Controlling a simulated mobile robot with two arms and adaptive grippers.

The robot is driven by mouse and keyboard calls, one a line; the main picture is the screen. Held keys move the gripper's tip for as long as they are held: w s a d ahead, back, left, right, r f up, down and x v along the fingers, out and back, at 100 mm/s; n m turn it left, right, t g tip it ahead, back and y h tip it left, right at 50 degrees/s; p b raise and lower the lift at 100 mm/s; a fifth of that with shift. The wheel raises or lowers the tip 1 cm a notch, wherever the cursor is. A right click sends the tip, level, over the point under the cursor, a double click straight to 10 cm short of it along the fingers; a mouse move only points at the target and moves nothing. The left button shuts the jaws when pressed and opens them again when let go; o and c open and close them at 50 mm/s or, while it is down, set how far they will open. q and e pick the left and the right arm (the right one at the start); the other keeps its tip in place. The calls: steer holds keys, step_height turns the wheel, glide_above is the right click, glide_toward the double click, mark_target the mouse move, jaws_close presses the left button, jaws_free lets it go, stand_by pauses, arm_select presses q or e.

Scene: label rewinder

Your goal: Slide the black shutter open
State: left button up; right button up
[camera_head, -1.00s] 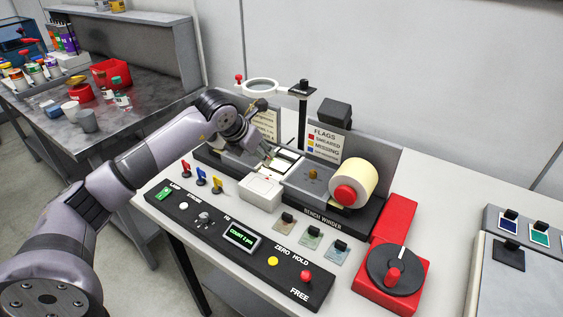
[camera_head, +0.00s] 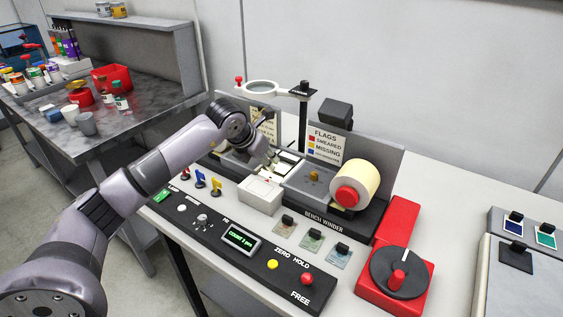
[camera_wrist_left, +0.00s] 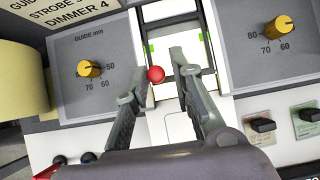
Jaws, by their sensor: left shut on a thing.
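My left gripper (camera_head: 269,160) is at the bench winder, over the pale label window (camera_head: 287,163) left of the yellow guide knob (camera_head: 312,175). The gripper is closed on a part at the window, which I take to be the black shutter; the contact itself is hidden. My right gripper is out of view.
A white box (camera_head: 261,196) stands just in front of the window. A control panel (camera_head: 240,240) with buttons lies nearer. The label roll (camera_head: 366,178) and a red base with a black dial (camera_head: 398,270) are at the right. A magnifier ring (camera_head: 262,88) stands behind.

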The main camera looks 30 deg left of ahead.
arm_select(q)
steer(key=shift+a+f, duration=0.2)
steer(key=shift+c, duration=1.2)
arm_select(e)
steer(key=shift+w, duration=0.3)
arm_select(q)
steer(key=shift+s, duration=0.1)
steer(key=shift+s+f, duration=0.15)
steer(key=shift+s, duration=0.15)
steer(key=shift+s+a+b, duration=0.15)
steer(key=shift+s+b, duration=0.8)
steer(key=shift+s, duration=1.05)
steer(key=shift+s+a+f+b, duration=0.1)
steer(key=shift+s+a+b, duration=0.05)
steer(key=shift+s+b, duration=1.8)
steer(key=o, duration=0.3)
steer(key=shift+s+p, duration=0.35)
steer(key=shift+p, duration=0.15)
steer(key=o, duration=0.4)
steer(key=shift+w, duration=0.2)
steer(key=shift+o, duration=0.2)
steer(key=shift+r, duration=0.25)
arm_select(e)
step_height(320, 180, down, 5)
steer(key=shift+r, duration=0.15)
arm_select(q)
steer(key=shift+r, duration=0.1)
